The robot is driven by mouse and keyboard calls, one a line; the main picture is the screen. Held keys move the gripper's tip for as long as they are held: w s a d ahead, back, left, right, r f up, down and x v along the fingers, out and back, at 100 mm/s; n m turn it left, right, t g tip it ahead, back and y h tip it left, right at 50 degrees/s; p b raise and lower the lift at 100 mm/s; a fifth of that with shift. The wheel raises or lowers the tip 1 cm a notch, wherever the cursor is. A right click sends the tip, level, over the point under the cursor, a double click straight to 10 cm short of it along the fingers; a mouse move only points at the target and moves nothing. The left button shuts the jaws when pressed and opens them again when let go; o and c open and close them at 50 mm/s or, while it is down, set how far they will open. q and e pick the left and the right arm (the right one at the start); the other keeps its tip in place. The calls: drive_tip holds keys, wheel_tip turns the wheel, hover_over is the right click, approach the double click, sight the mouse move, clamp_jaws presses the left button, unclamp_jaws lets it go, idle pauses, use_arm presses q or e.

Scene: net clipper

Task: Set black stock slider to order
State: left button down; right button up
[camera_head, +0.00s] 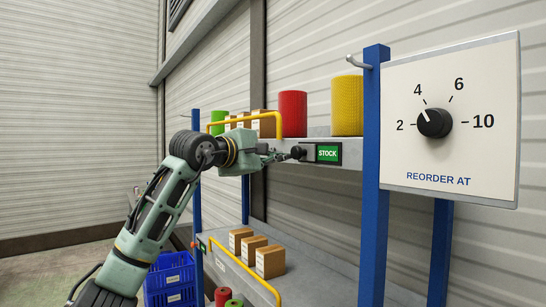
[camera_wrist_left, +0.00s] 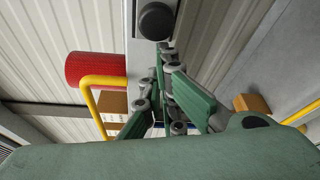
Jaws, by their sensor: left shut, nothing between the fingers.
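The black stock slider (camera_head: 298,152) is a round black knob on the front edge of the upper shelf, at the left end of a black plate. A green label (camera_head: 329,153) reading STOCK shows to its right. My left gripper (camera_head: 284,156) is shut and empty, with its fingertips just left of the knob. In the left wrist view the knob (camera_wrist_left: 156,20) is at the top, and the shut fingertips (camera_wrist_left: 165,47) are right by it. I cannot tell whether they touch. My right gripper is not in view.
A yellow rail (camera_head: 240,120) runs left of the knob along the upper shelf. A red roll (camera_head: 293,113) and a yellow roll (camera_head: 347,105) stand above. A blue post (camera_head: 375,190) and a REORDER AT dial panel (camera_head: 450,160) are at right. Boxes (camera_head: 270,261) sit below.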

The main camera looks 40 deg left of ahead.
sight(293, 157)
use_arm(q)
drive_tip(key=s+d, duration=0.1)
drive_tip(key=d, duration=0.1)
drive_tip(key=s+d+b, duration=0.1)
drive_tip(key=d, duration=0.2)
drive_tip(key=s+d, duration=0.1)
drive_tip(key=d, duration=0.1)
drive_tip(key=shift+d, duration=0.15)
drive_tip(key=shift+a, duration=0.2)
